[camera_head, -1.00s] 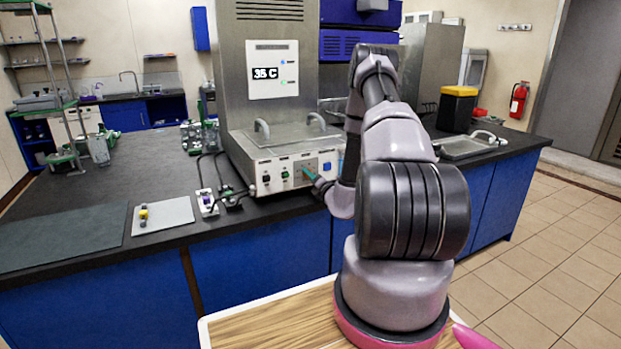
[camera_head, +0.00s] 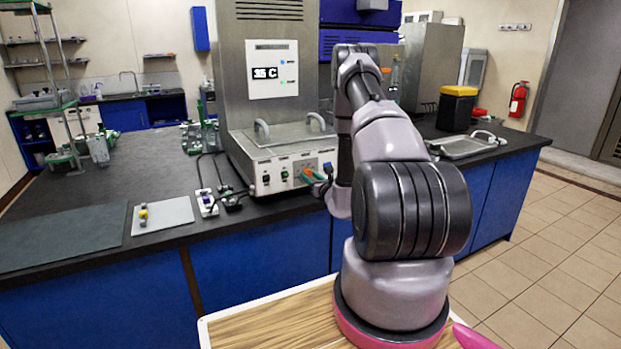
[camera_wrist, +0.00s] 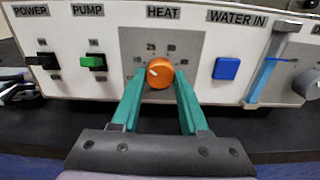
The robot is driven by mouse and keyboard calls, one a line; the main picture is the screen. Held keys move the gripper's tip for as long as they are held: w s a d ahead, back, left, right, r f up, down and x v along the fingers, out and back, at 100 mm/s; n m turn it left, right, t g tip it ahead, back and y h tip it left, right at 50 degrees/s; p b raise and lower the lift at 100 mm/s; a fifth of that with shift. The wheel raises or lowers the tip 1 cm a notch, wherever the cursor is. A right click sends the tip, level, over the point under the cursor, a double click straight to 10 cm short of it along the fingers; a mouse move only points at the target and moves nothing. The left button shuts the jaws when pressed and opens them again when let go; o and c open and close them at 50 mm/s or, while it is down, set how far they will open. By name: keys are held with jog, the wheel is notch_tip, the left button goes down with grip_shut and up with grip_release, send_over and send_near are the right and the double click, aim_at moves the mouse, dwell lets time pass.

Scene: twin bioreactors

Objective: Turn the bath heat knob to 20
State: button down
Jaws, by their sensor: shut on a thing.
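The bath heat knob (camera_wrist: 160,73) is a round orange knob under the HEAT label on a grey plate. Its white mark sits left of its centre. Numbers 25 and 30 show above it; other marks are too small to read. My gripper (camera_wrist: 160,80) has its teal fingers on both sides of the knob and is shut on it. In the head view, my gripper (camera_head: 315,175) is at the front panel, partly hidden by my arm. The bath's display (camera_head: 266,73) shows a blurred number, seemingly 35 C.
Left of the knob are a black POWER switch (camera_wrist: 43,61) and a green PUMP switch (camera_wrist: 93,62). Right of it are a blue WATER IN button (camera_wrist: 227,68), a blue upright strip (camera_wrist: 263,80) and a grey knob (camera_wrist: 306,84). The bench (camera_head: 150,170) is mostly clear at left.

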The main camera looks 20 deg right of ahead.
jog(key=shift+s+f+n, duration=0.1)
jog(key=shift+f+n, duration=0.05)
jog(key=shift+n, duration=1.05)
jog(key=shift+c, duration=2.1)
grip_release()
jog(key=s, duration=1)
jog(key=shift+s+d, duration=0.2)
jog(key=shift+s, duration=0.15)
